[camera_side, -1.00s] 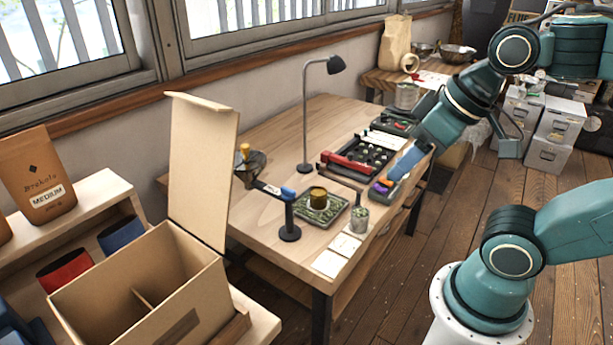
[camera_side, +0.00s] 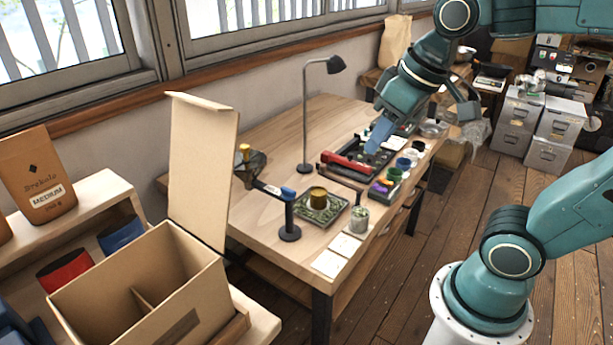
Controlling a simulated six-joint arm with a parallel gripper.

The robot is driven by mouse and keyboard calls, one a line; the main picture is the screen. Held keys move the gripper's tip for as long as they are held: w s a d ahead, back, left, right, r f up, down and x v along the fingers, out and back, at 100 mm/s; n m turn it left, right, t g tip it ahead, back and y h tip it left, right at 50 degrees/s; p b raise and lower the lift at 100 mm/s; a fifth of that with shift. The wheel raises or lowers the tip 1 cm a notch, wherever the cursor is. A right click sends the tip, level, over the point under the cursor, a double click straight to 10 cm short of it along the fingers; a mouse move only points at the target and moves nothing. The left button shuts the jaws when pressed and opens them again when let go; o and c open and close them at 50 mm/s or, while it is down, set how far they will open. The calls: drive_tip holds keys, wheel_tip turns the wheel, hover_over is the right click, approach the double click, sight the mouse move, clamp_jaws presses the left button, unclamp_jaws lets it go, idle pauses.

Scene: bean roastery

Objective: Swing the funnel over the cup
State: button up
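The dark funnel (camera_side: 252,168) with a yellow knob on top sits at the left end of a horizontal swing arm (camera_side: 270,188). The arm joins a black post (camera_side: 290,215) with a blue piece at its top. The brass-coloured cup (camera_side: 318,196) stands upright on a square tray of green bits (camera_side: 335,217), to the right of the post. The funnel is out to the left, not above the cup. My gripper (camera_side: 374,149), with blue fingers, is above the dark tray behind and right of the cup, well away from the funnel. Its finger gap is too small to judge.
A black desk lamp (camera_side: 304,120) rises behind the cup. A dark tray with a red bar (camera_side: 350,163) lies beneath my gripper. A small tin (camera_side: 359,218) and pale cards (camera_side: 335,256) are near the front edge. An open box (camera_side: 195,185) with a raised lid stands left.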

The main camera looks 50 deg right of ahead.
drive_tip(key=w+d+f+g, duration=0.1)
drive_tip(key=w+d+g, duration=0.15)
drive_tip(key=w, duration=1.15)
drive_tip(key=g, duration=0.2)
hover_over(288, 189)
wheel_tip(288, 189, down, 10)
drive_tip(key=shift+f, duration=0.2)
wheel_tip(288, 189, down, 14)
drive_tip(key=shift+r, duration=0.2)
clamp_jaws()
